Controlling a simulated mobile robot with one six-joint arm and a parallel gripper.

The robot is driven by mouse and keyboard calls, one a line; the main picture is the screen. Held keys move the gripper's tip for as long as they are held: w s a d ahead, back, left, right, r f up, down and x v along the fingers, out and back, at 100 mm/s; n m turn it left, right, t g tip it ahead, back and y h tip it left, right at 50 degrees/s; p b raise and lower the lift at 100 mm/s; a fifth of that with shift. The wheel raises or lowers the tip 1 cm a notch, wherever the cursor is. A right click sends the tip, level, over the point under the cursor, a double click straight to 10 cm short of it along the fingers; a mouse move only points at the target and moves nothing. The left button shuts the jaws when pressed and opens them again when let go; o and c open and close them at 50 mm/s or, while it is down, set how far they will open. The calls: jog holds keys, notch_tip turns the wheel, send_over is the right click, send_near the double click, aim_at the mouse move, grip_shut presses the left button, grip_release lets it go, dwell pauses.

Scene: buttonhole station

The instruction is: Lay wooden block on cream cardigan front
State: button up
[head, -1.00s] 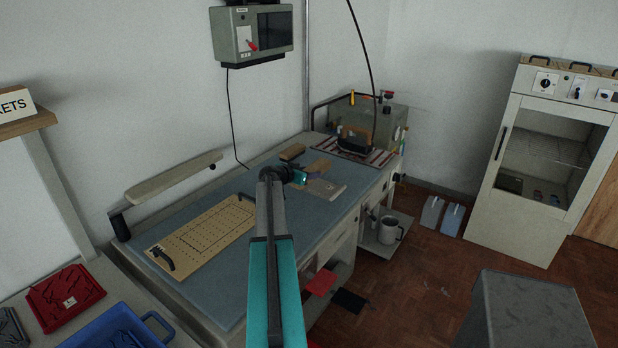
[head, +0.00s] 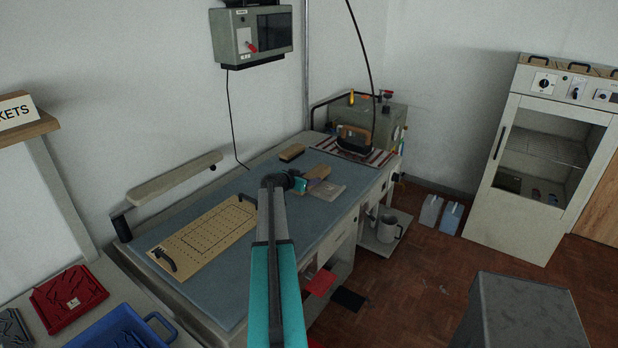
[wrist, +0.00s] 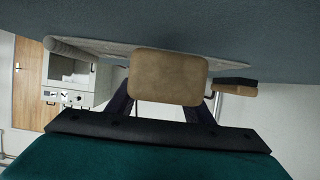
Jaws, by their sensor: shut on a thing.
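The wooden block (wrist: 170,77) is held between the two fingers of my gripper (wrist: 165,105) in the wrist view. In the head view the tan block (head: 317,172) shows just past my gripper (head: 302,184), over or at the back edge of the cream cardigan front (head: 330,192). The cardigan front is a flat pale piece on the blue-grey table top; it also shows in the wrist view (wrist: 112,50) as a thin pale layer beside the block. My arm hides part of it. I cannot tell whether the block touches it.
A brush-like wooden piece (head: 291,152) lies behind my gripper. An iron (head: 354,141) stands on a striped mat (head: 378,157) at the far right. A perforated tan board (head: 205,235) lies at left, below a padded arm (head: 175,180). Blue table (head: 270,170) is bare between them.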

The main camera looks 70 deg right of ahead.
jog(key=shift+f, duration=0.15)
jog(key=shift+f, duration=0.1)
jog(key=o, duration=1.3)
jog(key=shift+o, duration=0.2)
jog(key=shift+w+a+r, duration=0.1)
jog(key=shift+a+r, duration=0.1)
jog(key=shift+a, duration=0.3)
jog(key=shift+b+v, duration=2)
jog(key=shift+v, duration=3.55)
